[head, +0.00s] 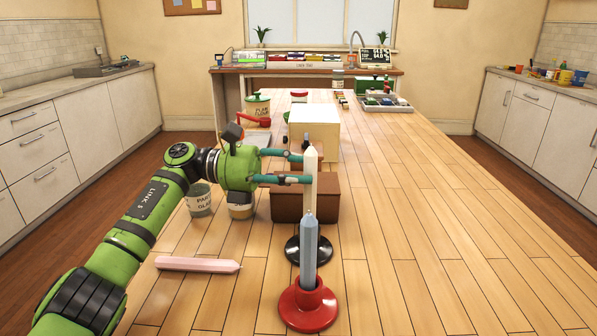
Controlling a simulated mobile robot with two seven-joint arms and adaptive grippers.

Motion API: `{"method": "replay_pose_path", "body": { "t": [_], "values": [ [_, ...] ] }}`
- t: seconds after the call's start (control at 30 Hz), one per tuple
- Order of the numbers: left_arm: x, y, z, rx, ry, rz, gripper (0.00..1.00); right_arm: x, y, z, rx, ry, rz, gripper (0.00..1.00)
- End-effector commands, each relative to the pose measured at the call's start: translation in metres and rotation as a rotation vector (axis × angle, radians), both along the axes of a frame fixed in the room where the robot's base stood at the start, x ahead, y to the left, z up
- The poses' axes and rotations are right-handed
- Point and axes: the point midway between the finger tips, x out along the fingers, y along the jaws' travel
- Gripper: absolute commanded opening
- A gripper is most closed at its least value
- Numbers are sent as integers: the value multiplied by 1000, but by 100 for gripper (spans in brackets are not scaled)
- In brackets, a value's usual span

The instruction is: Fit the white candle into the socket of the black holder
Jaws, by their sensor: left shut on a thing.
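My left gripper (305,169) is shut on the white candle (311,162) and holds it upright. The black holder (293,249) stands on the table, nearer than the brown box. A blue candle (309,250) stands in the red holder (308,305) in front and covers part of the black holder, including much of its socket. The white candle's lower end is hidden behind the blue candle's tip, so I cannot tell how it sits relative to the black holder's socket. My right gripper is not in view.
A pink candle (198,264) lies on the table at the left. A brown box (328,203), a white box (314,124) and labelled cans (199,204) stand behind. The table's right side (440,240) is clear.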

Motion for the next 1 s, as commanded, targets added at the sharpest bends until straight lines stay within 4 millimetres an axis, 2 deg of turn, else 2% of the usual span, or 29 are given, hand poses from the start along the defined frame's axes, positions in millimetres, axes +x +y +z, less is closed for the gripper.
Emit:
{"method": "replay_pose_path", "body": {
  "t": [1.0],
  "values": [
    [0, 0, -25, 0, 0, 0, 0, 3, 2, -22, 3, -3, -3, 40]
  ]
}}
